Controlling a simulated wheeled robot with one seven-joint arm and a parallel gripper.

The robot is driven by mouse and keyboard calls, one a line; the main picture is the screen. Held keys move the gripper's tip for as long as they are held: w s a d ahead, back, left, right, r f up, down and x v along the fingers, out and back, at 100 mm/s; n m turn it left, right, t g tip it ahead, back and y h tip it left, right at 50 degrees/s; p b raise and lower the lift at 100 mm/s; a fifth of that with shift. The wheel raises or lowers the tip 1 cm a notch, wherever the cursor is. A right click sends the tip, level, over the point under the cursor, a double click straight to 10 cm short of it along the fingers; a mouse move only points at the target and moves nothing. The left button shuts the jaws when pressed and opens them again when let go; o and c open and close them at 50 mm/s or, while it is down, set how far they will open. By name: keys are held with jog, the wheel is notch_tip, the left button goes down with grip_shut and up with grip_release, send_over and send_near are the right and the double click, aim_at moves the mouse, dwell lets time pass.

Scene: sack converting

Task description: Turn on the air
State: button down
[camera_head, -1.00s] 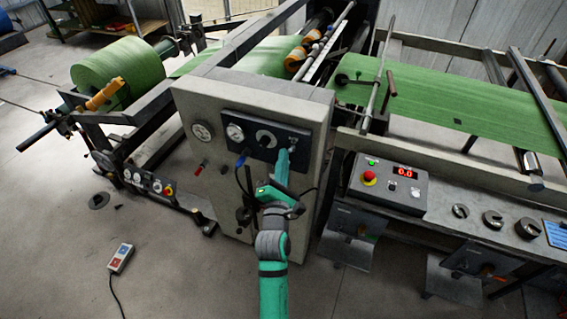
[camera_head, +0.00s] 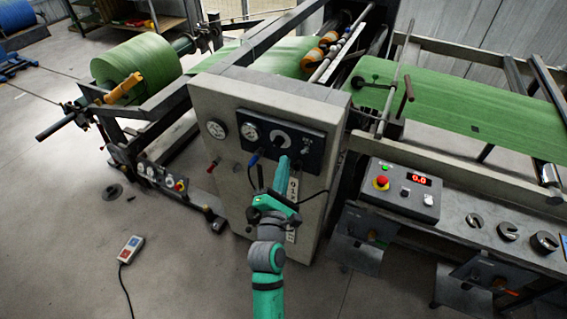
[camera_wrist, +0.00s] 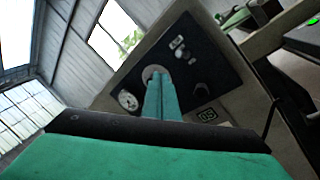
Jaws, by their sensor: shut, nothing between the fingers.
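A dark control panel (camera_head: 303,135) is on the front of the grey cabinet (camera_head: 225,101). It carries a gauge (camera_head: 250,131), a round dial (camera_head: 281,139) and a small control (camera_head: 307,150) at the right; that control's setting is too small to tell. My gripper (camera_head: 284,160) is shut and empty, its tips pointing at the panel just below the dial. In the wrist view the fingertips (camera_wrist: 160,78) overlap the dial's lower edge; I cannot tell whether they touch.
A console with a red button (camera_head: 382,183) stands to the right. A corded pendant (camera_head: 130,248) lies on the floor at left, where there is free room.

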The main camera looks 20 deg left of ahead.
jog(key=s+d+r, duration=0.1)
jog(key=s+r, duration=0.2)
jog(key=s, duration=0.2)
jog(key=shift+d, duration=0.15)
dwell(0.3)
jog(key=s+d+f+m+g+h, duration=0.2)
jog(key=s+d+f+m, duration=0.95)
jog(key=s+f, duration=0.3)
jog(key=s+d+m+h, duration=0.1)
jog(key=s+d+m, duration=0.1)
jog(key=s+m, duration=0.3)
jog(key=s+d+f+m+g+h, duration=0.1)
jog(key=s+d+m, duration=0.2)
jog(key=s+m, duration=0.3)
jog(key=s+d+m+g, duration=0.1)
jog(key=s+d+m, duration=0.2)
jog(key=s+m, duration=0.3)
jog(key=s, duration=0.4)
jog(key=shift+d+f+h, duration=0.2)
jog(key=shift+h, duration=0.2)
